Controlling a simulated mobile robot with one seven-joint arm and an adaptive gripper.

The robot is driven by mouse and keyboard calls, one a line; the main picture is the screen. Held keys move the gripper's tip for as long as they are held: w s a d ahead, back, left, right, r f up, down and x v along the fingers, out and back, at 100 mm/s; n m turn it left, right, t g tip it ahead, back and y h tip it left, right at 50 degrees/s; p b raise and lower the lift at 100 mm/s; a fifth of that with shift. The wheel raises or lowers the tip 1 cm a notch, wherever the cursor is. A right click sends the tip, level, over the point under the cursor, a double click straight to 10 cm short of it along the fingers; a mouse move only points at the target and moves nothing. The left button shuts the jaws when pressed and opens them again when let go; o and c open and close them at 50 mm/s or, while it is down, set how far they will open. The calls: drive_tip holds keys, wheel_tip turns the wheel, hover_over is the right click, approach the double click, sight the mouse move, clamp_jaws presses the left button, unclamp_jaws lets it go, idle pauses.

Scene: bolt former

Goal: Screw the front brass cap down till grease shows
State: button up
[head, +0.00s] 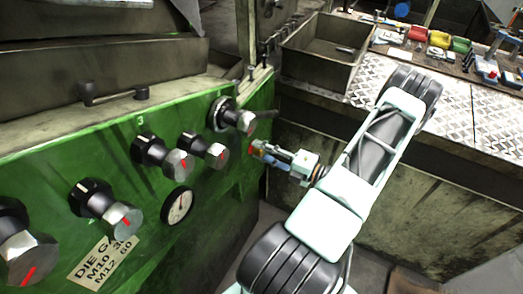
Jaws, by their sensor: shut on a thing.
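A small brass-coloured cap (257,148) with a reddish spot shows at the right end of the green machine panel (225,180), and it looks like the front brass cap. My gripper (264,153) reaches in from the right with its fingers closed around this cap. The fingers cover most of the cap, so its thread and seat are hidden. No grease can be made out at this size. No second brass cap can be told apart in this view.
Several black knobs with steel ends (178,163) stick out of the panel left of my gripper, with a dial gauge (177,207) below. A metal bin (322,52) and a tread-plate bench (400,90) with coloured items (440,40) stand behind my arm.

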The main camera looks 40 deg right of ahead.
drive_tip(key=o, duration=1.2)
drive_tip(key=shift+c, duration=0.2)
drive_tip(key=v, duration=1.2)
